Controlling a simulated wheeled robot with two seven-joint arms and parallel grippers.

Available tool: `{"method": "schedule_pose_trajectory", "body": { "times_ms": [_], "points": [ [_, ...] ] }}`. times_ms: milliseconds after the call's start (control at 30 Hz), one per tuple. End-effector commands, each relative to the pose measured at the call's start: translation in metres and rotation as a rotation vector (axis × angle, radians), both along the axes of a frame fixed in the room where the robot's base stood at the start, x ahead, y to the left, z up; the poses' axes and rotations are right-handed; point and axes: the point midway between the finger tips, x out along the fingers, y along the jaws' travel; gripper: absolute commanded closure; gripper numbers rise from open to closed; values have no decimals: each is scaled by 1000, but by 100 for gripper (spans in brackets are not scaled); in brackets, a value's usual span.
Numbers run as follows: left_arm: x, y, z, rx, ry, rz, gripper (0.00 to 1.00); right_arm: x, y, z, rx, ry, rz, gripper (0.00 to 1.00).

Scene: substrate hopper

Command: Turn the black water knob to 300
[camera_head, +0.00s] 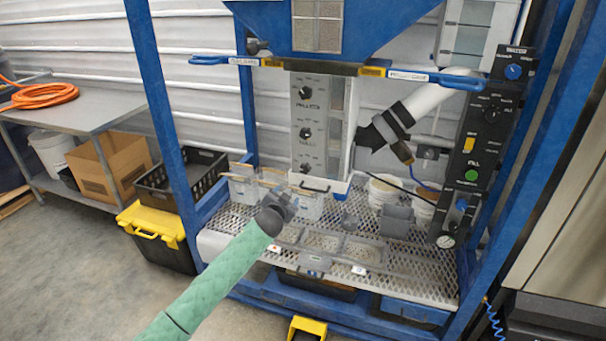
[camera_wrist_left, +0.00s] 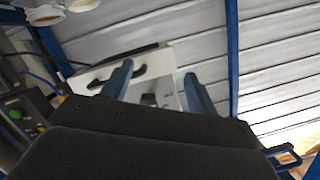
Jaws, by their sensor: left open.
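The black water knob (camera_head: 491,114) is on the dark upright control panel (camera_head: 482,145) at the right of the blue frame, below a blue knob (camera_head: 513,71) and the WATER label. Its dial numbers are too small to read. My left gripper (camera_head: 285,197) is in front of the mesh shelf, well left of and lower than that panel, touching nothing that I can see. In the left wrist view its two fingers (camera_wrist_left: 158,85) stand apart with nothing held between them. The water knob cannot be made out there. My right gripper is not in view.
A white pipe (camera_head: 425,102) lies between column and control panel. Tubs and trays stand on the mesh shelf (camera_head: 400,262). Blue posts (camera_head: 165,110) flank the rig.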

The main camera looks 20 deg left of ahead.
Motion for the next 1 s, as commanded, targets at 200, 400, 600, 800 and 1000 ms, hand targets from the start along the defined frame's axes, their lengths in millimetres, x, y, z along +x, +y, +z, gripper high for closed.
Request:
{"method": "schedule_pose_trajectory", "body": {
  "times_ms": [200,400,600,800,1000],
  "points": [
    [-14,-35,62,-141,-174,-61,41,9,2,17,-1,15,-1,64],
    [-15,-40,70,-269,-214,-74,41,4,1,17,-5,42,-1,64],
    [-8,-40,71,-311,-214,-71,41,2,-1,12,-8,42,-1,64],
    [17,-41,73,-308,-213,-70,41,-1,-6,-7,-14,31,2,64],
    [44,-42,72,-309,-214,-70,41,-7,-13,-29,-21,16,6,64]
  ]
}}
